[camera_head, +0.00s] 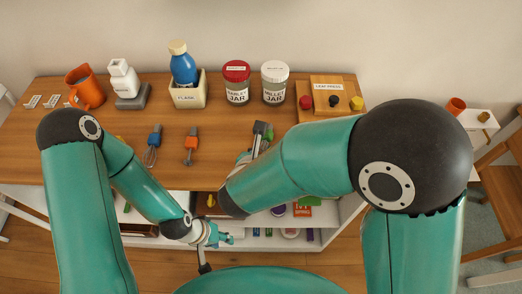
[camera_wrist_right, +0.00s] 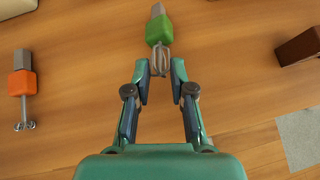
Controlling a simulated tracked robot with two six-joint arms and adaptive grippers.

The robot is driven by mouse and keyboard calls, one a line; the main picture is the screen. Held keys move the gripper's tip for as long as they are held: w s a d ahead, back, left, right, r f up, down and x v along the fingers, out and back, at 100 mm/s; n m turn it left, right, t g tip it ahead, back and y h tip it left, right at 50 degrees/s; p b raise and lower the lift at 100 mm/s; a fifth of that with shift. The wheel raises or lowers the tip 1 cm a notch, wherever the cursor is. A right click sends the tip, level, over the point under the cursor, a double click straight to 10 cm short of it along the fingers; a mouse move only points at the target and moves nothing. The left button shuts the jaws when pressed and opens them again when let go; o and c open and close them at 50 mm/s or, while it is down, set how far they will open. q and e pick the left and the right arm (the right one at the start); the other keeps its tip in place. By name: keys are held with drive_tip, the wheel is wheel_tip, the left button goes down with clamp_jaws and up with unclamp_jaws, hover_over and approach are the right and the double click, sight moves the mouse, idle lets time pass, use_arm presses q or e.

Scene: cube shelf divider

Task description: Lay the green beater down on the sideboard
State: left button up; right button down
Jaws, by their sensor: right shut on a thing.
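The green beater (camera_wrist_right: 159,30) has a grey end and a wire whisk; in the right wrist view its whisk lies between the fingertips of my right gripper (camera_wrist_right: 160,72), shut on it. It is low over the sideboard (camera_head: 135,125) top; I cannot tell whether it touches the wood. In the head view, my right forearm partly hides this gripper (camera_head: 252,153). My left gripper (camera_head: 222,238) is in front of the shelves below the top, small and partly hidden, its jaws unclear.
The orange beater (camera_wrist_right: 21,84) and a blue beater (camera_head: 154,140) lie to the left. Behind stand an orange mug (camera_head: 86,88), a blue flask (camera_head: 183,68), the barley jar (camera_head: 236,84), the millet jar (camera_head: 274,84) and the leaf press (camera_head: 327,96). Bare wood separates the beaters.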

drive_tip(key=shift+f+b, duration=0.3)
drive_tip(key=c, duration=1.4)
unclamp_jaws()
drive_tip(key=o, duration=0.5)
drive_tip(key=shift+o, duration=0.2)
drive_tip(key=shift+s+r, duration=0.1)
